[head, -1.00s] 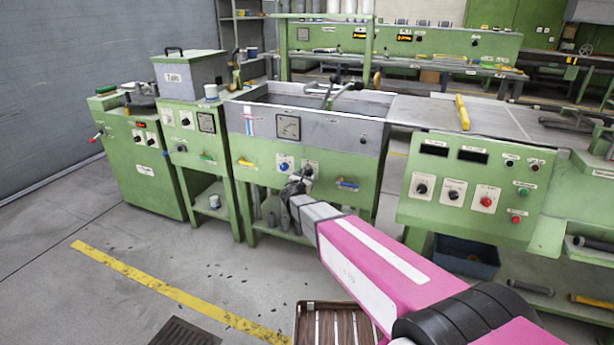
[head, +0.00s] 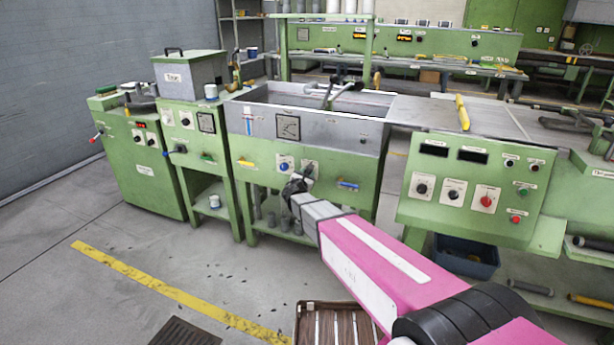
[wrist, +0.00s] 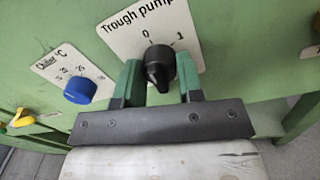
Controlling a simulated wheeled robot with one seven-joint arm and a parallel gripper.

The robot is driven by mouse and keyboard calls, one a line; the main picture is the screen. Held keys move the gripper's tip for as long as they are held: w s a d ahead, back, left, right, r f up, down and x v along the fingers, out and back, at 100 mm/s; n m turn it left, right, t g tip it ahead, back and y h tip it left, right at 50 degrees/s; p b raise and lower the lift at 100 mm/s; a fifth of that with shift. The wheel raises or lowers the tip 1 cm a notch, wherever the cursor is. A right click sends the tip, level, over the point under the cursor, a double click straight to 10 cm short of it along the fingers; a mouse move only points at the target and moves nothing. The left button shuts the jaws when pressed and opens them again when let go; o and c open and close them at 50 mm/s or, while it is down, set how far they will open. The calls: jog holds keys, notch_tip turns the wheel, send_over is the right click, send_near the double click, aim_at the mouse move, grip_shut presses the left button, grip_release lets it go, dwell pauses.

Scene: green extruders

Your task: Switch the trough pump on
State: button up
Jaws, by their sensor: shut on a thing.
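The trough pump switch (wrist: 158,66) is a black rotary knob on a white plate (wrist: 122,37) marked "Trough pump", 0 and 1. The plate is on the green front of the trough unit (head: 250,165). My gripper (wrist: 160,72) has its two green fingers on either side of the knob, shut on it. The knob's ridge stands roughly upright in the wrist view, and the 1 is to its upper right. I cannot tell its exact setting. In the head view my gripper (head: 294,187) hides the lower part of the switch area.
A blue chiller knob (wrist: 80,91) sits just left of the switch. A yellow handle (wrist: 20,118) is farther left. A blue-handled valve (head: 347,184) is right of my gripper. A slatted crate (head: 302,330) stands on the floor below my arm.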

jog(key=m, duration=0.5)
jog(key=shift+m, duration=0.4)
jog(key=m, duration=0.5)
jog(key=shift+m, duration=0.3)
jog(key=shift+h, duration=0.4)
jog(key=o, duration=0.9)
jog(key=v, duration=1.1)
jog(key=shift+f, duration=0.2)
